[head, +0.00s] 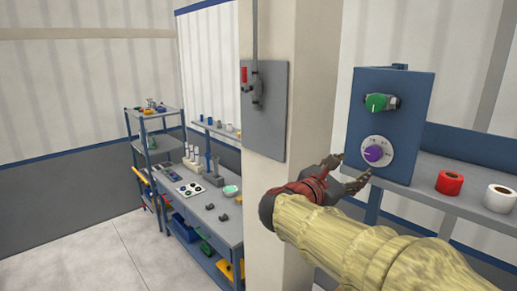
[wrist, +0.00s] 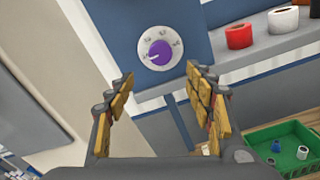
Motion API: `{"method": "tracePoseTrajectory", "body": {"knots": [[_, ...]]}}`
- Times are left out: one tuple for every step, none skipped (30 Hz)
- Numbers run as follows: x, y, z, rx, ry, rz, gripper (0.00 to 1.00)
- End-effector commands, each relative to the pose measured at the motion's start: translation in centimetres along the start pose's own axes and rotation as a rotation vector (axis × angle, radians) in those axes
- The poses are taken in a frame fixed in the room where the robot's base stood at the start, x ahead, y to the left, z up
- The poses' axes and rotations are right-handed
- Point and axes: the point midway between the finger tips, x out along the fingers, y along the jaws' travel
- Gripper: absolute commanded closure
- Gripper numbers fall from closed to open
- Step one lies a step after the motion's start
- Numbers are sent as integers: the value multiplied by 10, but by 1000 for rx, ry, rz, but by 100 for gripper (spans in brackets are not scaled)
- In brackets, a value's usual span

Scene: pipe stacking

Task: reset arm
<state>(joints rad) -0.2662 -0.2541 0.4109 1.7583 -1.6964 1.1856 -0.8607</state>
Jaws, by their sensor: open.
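My gripper (head: 352,172) is open and empty in front of the lower part of a blue control box. In the wrist view its two padded fingers (wrist: 160,100) stand apart, with the box behind and between them. The box (head: 402,115) carries a green knob (head: 377,102) above and a purple dial (head: 374,153) on a white plate below. In the wrist view the purple dial (wrist: 160,52) lies just above the space between the fingertips. I see no object between the fingers. My arm reaches in from the lower right of the head view.
A shelf (head: 425,187) beside the box holds a red roll (head: 449,183) and a white roll (head: 499,198). A pillar with a grey switch panel (head: 264,110) stands left of my gripper. A workbench (head: 215,208) is farther left. A green crate (wrist: 285,145) lies below right in the wrist view.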

Motion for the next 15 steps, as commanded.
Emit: {"method": "tracePoseTrajectory", "body": {"knots": [[0,-7,-15,67,44,-22,47],[-1,-13,-27,106,76,-40,47],[-4,-23,-44,160,123,-71,47],[-6,-32,-57,204,159,-99,47],[-11,-42,-71,252,198,-132,47],[-18,-56,-87,326,251,-179,47],[-25,-67,-99,383,289,-220,47],[-32,-80,-112,441,325,-262,47],[-42,-98,-129,522,372,-325,47],[-51,-111,-141,586,404,-375,47],[-61,-125,-154,650,435,-427,47],[-74,-143,-170,736,473,-499,47],[-86,-156,-182,802,499,-554,47],[-97,-168,-194,867,524,-610,47],[-113,-184,-208,955,553,-687,47]]}}
